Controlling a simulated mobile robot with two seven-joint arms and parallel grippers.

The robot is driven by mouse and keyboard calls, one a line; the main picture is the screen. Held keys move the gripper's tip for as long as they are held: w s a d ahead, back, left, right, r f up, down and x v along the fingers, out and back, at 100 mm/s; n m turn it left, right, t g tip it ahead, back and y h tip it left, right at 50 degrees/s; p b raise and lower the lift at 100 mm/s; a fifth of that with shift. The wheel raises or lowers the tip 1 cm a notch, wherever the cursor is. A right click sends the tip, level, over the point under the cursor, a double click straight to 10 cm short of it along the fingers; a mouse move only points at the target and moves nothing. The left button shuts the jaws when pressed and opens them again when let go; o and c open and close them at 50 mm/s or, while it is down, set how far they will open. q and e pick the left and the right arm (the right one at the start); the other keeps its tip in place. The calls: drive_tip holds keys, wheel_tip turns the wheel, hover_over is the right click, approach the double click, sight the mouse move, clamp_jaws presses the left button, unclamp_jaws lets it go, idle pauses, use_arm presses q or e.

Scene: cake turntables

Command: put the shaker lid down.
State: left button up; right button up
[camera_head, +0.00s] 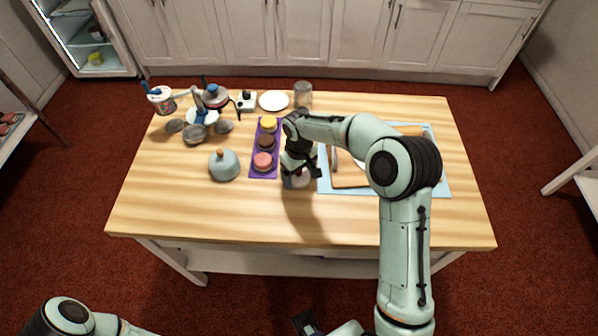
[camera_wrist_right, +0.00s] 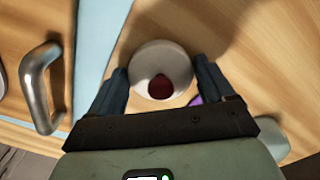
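My right gripper (camera_head: 299,176) points down at the middle of the table, to the right of the purple tray. In the right wrist view its two fingers (camera_wrist_right: 160,85) flank a pale round piece, which I take for the shaker lid (camera_wrist_right: 143,58). In the head view the lid (camera_head: 297,182) shows only partly below the gripper, low over or on the tabletop; any gap beneath is hidden.
A purple tray (camera_head: 262,173) with several round cakes lies left of the gripper. A grey-blue dome (camera_head: 225,168) stands farther left. A light blue mat (camera_head: 440,180) with a board is to the right. Turntables and tools crowd the back left. The table's front strip is clear.

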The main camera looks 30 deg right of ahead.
drive_tip(key=shift+o, duration=0.9)
drive_tip(key=shift+r, duration=0.3)
wheel_tip(320, 180, up, 12)
drive_tip(key=p, duration=0.1)
drive_tip(key=shift+s+f, duration=0.1)
drive_tip(key=shift+f, duration=0.05)
